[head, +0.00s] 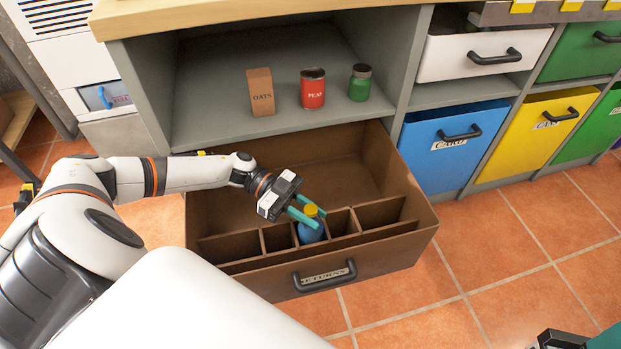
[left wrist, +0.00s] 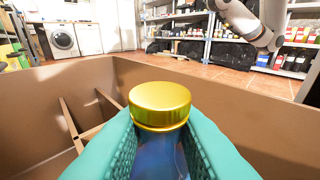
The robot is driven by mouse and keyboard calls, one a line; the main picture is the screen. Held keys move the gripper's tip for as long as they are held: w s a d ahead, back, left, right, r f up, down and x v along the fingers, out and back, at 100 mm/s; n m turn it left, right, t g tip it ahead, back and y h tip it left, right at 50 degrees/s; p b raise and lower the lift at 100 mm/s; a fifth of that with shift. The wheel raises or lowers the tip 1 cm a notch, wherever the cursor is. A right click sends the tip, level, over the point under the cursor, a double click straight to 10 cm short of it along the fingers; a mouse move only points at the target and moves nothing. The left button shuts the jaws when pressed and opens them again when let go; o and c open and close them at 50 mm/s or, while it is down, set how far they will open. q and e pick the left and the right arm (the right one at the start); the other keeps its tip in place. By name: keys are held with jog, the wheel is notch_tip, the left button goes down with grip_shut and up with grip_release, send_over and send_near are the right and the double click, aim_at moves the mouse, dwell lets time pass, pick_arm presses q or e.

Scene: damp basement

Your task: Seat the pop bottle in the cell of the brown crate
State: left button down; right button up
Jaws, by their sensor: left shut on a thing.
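The pop bottle is blue with a yellow cap (head: 310,211); its body (head: 310,232) stands about upright in the head view. My left gripper (head: 307,214) is shut on it near the neck, and its green fingers flank the gold-looking cap (left wrist: 160,104) in the left wrist view. The brown crate (head: 400,249) is a pulled-out drawer labelled RETURNS, with a row of cells along its front. The bottle's lower part is down between two dividers of a middle cell; its base is hidden, so I cannot tell whether it touches the floor. My right gripper (head: 562,340) is cut off at the lower right.
An oats box (head: 261,92), a red can (head: 312,90) and a green jar (head: 360,83) stand on the shelf above the crate. Blue (head: 455,147) and yellow (head: 545,130) bins are to the right. The crate's large rear compartment looks empty. Tiled floor is clear at the right.

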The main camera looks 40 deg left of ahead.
pick_arm(q)
notch_tip(320, 180, down, 4)
jog(key=shift+f+b, duration=0.1)
jog(key=shift+b, duration=0.8)
jog(key=c, duration=1.2)
grip_release()
jog(key=shift+f, duration=0.1)
jog(key=shift+c, duration=0.2)
jog(key=v, duration=0.7)
jog(key=shift+a, duration=0.25)
